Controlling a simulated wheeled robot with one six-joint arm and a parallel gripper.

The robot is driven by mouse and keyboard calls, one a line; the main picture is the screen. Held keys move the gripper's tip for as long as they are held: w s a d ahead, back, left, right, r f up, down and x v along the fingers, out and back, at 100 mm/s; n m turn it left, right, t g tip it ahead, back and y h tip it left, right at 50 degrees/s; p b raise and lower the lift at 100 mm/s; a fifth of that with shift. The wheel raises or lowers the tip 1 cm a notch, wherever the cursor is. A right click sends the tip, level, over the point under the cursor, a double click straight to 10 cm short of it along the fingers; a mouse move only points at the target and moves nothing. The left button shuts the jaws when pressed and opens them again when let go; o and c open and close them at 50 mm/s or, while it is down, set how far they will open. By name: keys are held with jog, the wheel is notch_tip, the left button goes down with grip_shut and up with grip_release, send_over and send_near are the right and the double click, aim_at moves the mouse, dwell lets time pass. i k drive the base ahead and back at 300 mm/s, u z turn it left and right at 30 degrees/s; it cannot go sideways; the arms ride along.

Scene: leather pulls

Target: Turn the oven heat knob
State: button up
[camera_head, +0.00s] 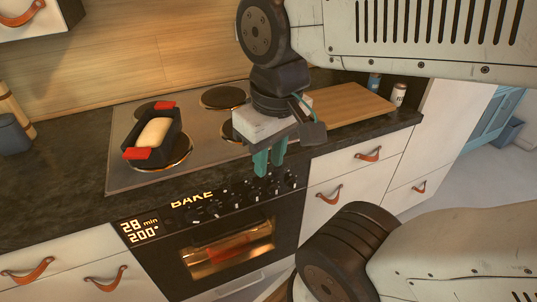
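The oven (165,268) has a black front panel with a row of several small dark knobs (221,209) with light marks. My gripper (270,172) has teal fingers pointing down, in front of the right part of the knob row. The fingers look close together, but I cannot tell whether they are shut or touch a knob. They and the wrist hide part of the panel. Which knob is the heat knob is not clear.
A black loaf pan (153,138) with red handles and a loaf stands on the stovetop (120,175). A wooden board (345,103) and small jars (398,94) are on the counter at right. Drawers with leather pulls (368,155) flank the oven.

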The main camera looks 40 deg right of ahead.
aim_at(213, 208)
jog(key=u, duration=1.5)
jog(key=k, duration=1.1)
jog(key=z, duration=1.35)
jog(key=i, duration=0.5)
jog(key=z, duration=0.1)
